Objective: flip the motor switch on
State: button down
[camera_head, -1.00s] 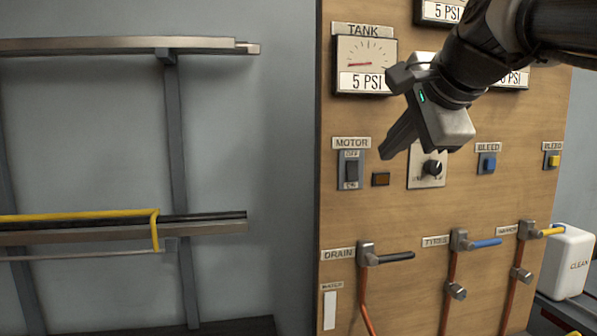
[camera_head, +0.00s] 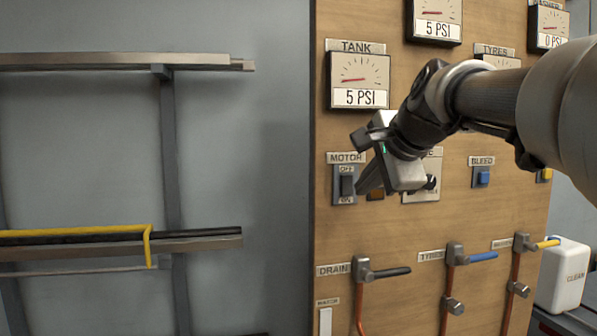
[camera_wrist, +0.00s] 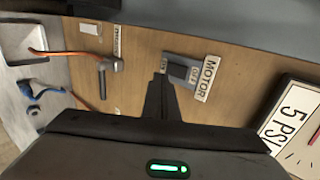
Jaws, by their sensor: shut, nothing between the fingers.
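The motor switch (camera_head: 346,186) is a dark rocker on a grey plate under the MOTOR label, marked OFF above and ON below. It also shows in the wrist view (camera_wrist: 178,71), beside the MOTOR label (camera_wrist: 206,78). My gripper (camera_head: 362,190) is shut and empty. Its fingertips are at the right edge of the switch plate in the head view. In the wrist view the fingertips (camera_wrist: 160,80) appear close to the ON end of the switch. I cannot tell whether they touch it. The rocker's tilt is too small to read.
An amber lamp (camera_head: 375,194) and a black knob (camera_head: 430,183) sit right of the switch, partly behind my gripper. The tank gauge (camera_head: 358,80) above reads 5 PSI. The drain valve lever (camera_head: 385,272) is below. Metal racks (camera_head: 120,245) stand at left.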

aim_at(348, 182)
jog(key=w, duration=0.3)
jog(key=w+a+f, duration=0.1)
jog(key=shift+w, duration=0.3)
jog(key=shift+w+f+p, duration=0.1)
jog(key=shift+p, duration=0.25)
jog(key=shift+w+r+p, duration=0.1)
jog(key=shift+r+p, duration=0.7)
jog(key=shift+r, duration=0.2)
